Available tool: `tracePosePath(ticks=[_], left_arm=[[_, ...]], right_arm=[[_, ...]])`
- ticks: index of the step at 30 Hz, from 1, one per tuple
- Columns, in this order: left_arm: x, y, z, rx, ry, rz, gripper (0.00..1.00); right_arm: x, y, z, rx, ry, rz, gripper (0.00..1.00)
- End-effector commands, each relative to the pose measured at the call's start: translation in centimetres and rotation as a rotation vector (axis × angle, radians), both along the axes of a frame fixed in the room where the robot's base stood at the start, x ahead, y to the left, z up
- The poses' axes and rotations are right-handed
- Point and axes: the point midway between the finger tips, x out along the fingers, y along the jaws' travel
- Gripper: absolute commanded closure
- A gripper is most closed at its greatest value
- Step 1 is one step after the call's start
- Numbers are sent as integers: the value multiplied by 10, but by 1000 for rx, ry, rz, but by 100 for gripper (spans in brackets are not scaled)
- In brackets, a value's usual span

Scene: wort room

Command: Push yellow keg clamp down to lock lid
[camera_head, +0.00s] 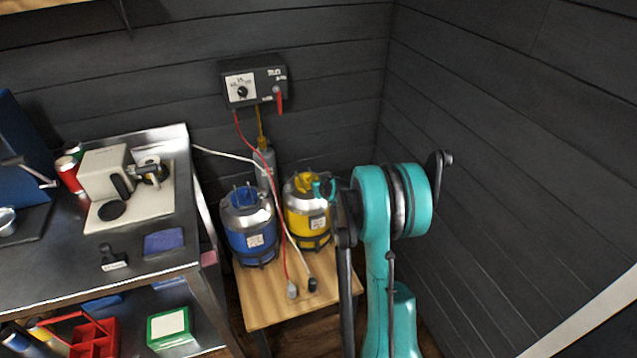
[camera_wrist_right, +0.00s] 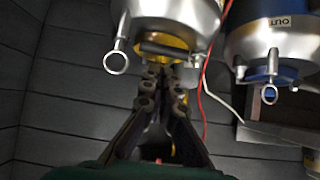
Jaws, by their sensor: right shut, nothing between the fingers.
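The yellow keg (camera_head: 308,222) stands on a small wooden table, with a silver top and a yellow clamp (camera_head: 306,182) on its lid. In the right wrist view the silver keg top (camera_wrist_right: 195,14) fills the upper middle, with a yellow part (camera_wrist_right: 178,43) and a dark bar across it. My right gripper (camera_wrist_right: 165,72) is shut and empty, its tips at or just below the yellow part; I cannot tell whether they touch. In the head view my teal right arm stands right of the yellow keg, and its fingertips are not clear. My left gripper is out of view.
A blue keg (camera_head: 252,236) stands close on the left; it also shows in the right wrist view (camera_wrist_right: 275,40). Red and white hoses run down to the wooden table (camera_head: 263,308). A control box (camera_head: 253,82) hangs on the wall. A metal counter (camera_head: 45,250) stands left.

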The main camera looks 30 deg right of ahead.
Motion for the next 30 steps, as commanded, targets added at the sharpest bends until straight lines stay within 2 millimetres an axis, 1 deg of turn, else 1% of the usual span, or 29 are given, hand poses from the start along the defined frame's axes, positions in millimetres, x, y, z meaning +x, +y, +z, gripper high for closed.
tracePosePath(ticks=[1,3,12,19,30], left_arm=[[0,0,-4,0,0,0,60],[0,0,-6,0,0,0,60],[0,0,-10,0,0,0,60],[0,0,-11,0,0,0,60],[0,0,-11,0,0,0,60]], right_arm=[[0,0,-8,0,0,0,100],[-1,1,-15,0,0,0,100],[-4,1,-36,1,2,1,100],[-5,2,-43,1,4,2,100],[-5,2,-44,2,6,4,100]])
